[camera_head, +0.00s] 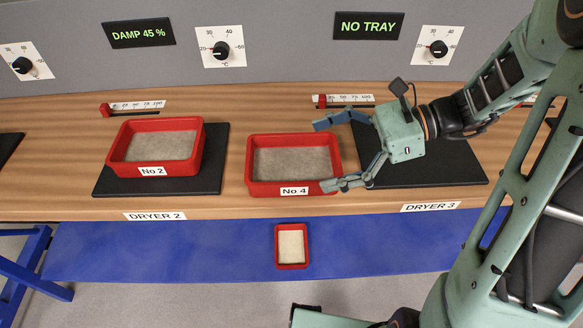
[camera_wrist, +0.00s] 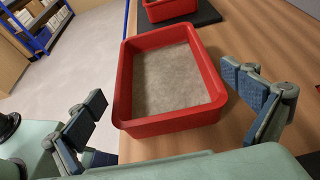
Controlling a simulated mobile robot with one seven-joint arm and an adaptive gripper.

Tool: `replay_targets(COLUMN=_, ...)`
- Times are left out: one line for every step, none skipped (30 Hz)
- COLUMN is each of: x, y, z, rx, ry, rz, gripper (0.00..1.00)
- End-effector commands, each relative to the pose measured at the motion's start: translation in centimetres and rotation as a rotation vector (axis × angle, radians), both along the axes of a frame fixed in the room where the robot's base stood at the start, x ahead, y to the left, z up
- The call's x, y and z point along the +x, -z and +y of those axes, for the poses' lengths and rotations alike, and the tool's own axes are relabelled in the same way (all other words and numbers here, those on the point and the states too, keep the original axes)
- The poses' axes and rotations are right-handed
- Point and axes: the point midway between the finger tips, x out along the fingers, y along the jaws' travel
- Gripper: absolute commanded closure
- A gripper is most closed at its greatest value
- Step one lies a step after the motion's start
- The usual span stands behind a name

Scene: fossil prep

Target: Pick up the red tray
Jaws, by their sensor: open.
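A red tray labelled No 4 (camera_head: 265,189) sits level on the wooden bench, filled with a flat grey-beige material. My gripper (camera_head: 322,155) is open at its right end, one finger near the back right corner and the other overlapping the front right corner in the picture. In the wrist view the same tray (camera_wrist: 168,127) lies ahead between the spread fingers (camera_wrist: 165,88); contact cannot be told. Another red tray labelled No 2 (camera_head: 125,169) rests on a black pad at the left. A smaller red tray (camera_head: 291,265) lies on a blue surface below the bench.
The black pad of Dryer 3 (camera_head: 440,172) is bare beneath my wrist. The Dryer 2 pad (camera_head: 215,160) holds tray No 2. Behind stands a grey panel with dials and displays reading DAMP 45 % (camera_head: 139,32) and NO TRAY (camera_head: 368,26). Red sliders (camera_head: 105,110) line the bench's back.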

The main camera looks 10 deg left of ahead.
Motion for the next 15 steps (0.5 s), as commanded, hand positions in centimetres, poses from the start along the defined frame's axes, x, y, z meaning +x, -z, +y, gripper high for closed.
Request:
replay_targets(x=-0.1, y=0.1, z=0.2, rx=0.0, ry=-0.001, rz=-0.001, gripper=0.0)
replay_targets(x=-0.1, y=0.1, z=0.4, rx=0.0, ry=-0.001, rz=-0.001, gripper=0.0)
replay_targets(x=-0.1, y=0.2, z=0.6, rx=0.0, ry=-0.001, rz=-0.001, gripper=0.0)
replay_targets(x=-0.2, y=0.2, z=0.8, rx=0.0, ry=-0.001, rz=-0.001, gripper=0.0)
replay_targets(x=-0.2, y=0.3, z=1.0, rx=0.001, ry=-0.003, rz=-0.001, gripper=0.0)
replay_targets(x=-0.3, y=0.4, z=1.5, rx=0.001, ry=-0.003, rz=-0.001, gripper=0.0)
replay_targets(x=-0.4, y=0.6, z=1.8, rx=0.0, ry=-0.004, rz=-0.001, gripper=0.0)
replay_targets(x=-0.5, y=0.7, z=2.3, rx=0.0, ry=-0.004, rz=-0.001, gripper=0.0)
replay_targets(x=-0.6, y=0.9, z=2.9, rx=0.001, ry=-0.005, rz=-0.001, gripper=0.0)
replay_targets(x=-0.7, y=1.0, z=3.3, rx=0.0, ry=-0.004, rz=-0.002, gripper=0.0)
replay_targets(x=-0.8, y=1.2, z=3.8, rx=0.0, ry=-0.004, rz=-0.001, gripper=0.0)
replay_targets(x=-0.9, y=1.4, z=4.3, rx=0.001, ry=-0.003, rz=0.0, gripper=0.0)
replay_targets(x=-1.0, y=1.5, z=4.6, rx=0.001, ry=-0.003, rz=0.0, gripper=0.0)
replay_targets(x=-1.0, y=1.6, z=4.9, rx=0.0, ry=-0.002, rz=0.0, gripper=0.0)
replay_targets(x=-1.1, y=1.7, z=5.1, rx=-0.001, ry=-0.002, rz=-0.002, gripper=0.0)
